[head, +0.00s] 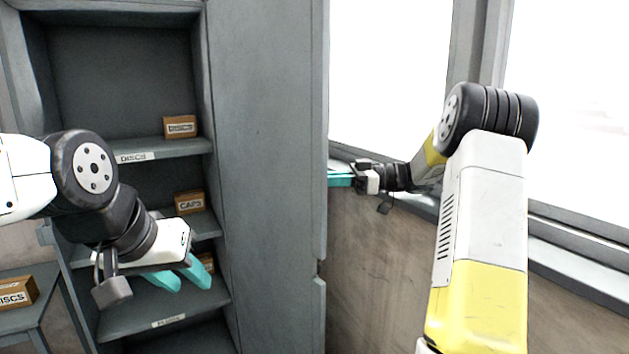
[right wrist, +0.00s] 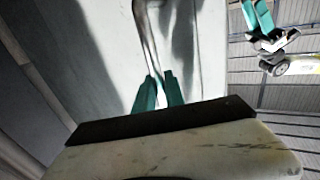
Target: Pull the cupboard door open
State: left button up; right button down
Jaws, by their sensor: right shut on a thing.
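The grey cupboard door (head: 265,150) stands as a tall panel to the right of the cupboard's open shelves (head: 185,147) in the head view. My right gripper (head: 340,179) is at the door's far right edge, its fingertips partly hidden behind it. In the right wrist view its teal fingers (right wrist: 159,92) are shut on a thin bar-like handle (right wrist: 147,35) in front of a pale surface. The handle is hidden in the head view. My left gripper (head: 186,281) is in front of the lower shelves, its teal fingers apart and empty.
Small brown boxes stand on the shelves: an upper one (head: 180,127), one marked CAPS (head: 190,202), and one partly behind my left gripper. Another box (head: 17,292) sits on a side surface at the left. A window (head: 390,80) and sill lie behind my right arm.

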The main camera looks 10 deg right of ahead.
jog(key=c, duration=1.4)
grip_release()
jog(key=d, duration=0.7)
jog(key=shift+s+d, duration=0.15)
jog(key=shift+d, duration=0.2)
